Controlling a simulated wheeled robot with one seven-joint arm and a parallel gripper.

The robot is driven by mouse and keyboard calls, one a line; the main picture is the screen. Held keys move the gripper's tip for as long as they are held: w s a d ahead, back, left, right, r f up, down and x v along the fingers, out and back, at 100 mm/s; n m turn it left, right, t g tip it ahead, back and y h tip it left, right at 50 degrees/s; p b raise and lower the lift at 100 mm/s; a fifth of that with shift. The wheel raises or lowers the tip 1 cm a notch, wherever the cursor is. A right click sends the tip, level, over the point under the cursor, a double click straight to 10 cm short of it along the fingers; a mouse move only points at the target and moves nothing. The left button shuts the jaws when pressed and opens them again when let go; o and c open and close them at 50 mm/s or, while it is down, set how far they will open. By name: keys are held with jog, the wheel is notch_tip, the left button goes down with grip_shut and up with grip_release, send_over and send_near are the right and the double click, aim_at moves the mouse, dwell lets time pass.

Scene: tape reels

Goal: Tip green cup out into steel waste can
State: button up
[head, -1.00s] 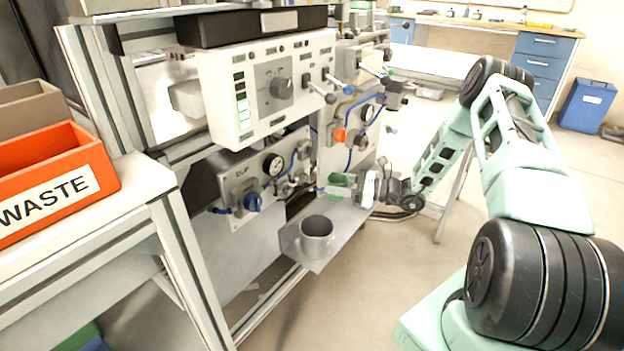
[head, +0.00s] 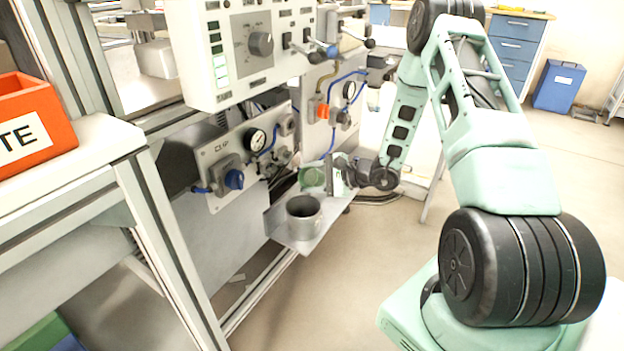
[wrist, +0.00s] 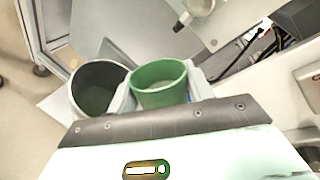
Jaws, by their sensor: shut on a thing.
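The green cup (head: 311,178) is in my gripper (head: 326,178), above and just behind the steel waste can in the head view. In the wrist view the green cup (wrist: 160,84) shows its open mouth, and my gripper (wrist: 166,88) is shut on it with a pale finger at each side. The inside of the cup looks pale green; I cannot tell what it holds. The steel waste can (head: 304,222) stands upright on a metal shelf. In the wrist view the can (wrist: 97,88) is left of the cup, its mouth open and its inside dark.
The metal shelf (head: 274,222) juts from a machine front with a gauge (head: 256,139) and a blue knob (head: 234,179). A white control box (head: 250,50) hangs above. An orange waste bin (head: 35,125) sits on the left bench. Floor right of the shelf is clear.

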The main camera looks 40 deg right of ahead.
jog(key=shift+s+a+f+n+h+b, duration=0.1)
jog(key=shift+a+f+n+h+b, duration=0.2)
jog(key=shift+f+n+h+b, duration=0.35)
jog(key=n+b, duration=0.1)
jog(key=b, duration=0.2)
jog(key=n+h+b, duration=0.1)
jog(key=b, duration=0.1)
jog(key=shift+a+f+n+b, duration=0.15)
jog(key=shift+n+b, duration=0.1)
jog(key=shift+b, duration=0.5)
jog(key=n+h+b, duration=0.1)
jog(key=b, duration=0.3)
jog(key=n+t+h+b, duration=0.1)
jog(key=b, duration=0.3)
jog(key=shift+s+a+f+n, duration=0.15)
jog(key=shift+a+n, duration=0.1)
jog(key=shift+n, duration=0.15)
jog(key=shift+r+n+h+b, duration=0.25)
jog(key=shift+n+h+b, duration=0.25)
jog(key=shift+b, duration=1.25)
jog(key=shift+y, duration=0.25)
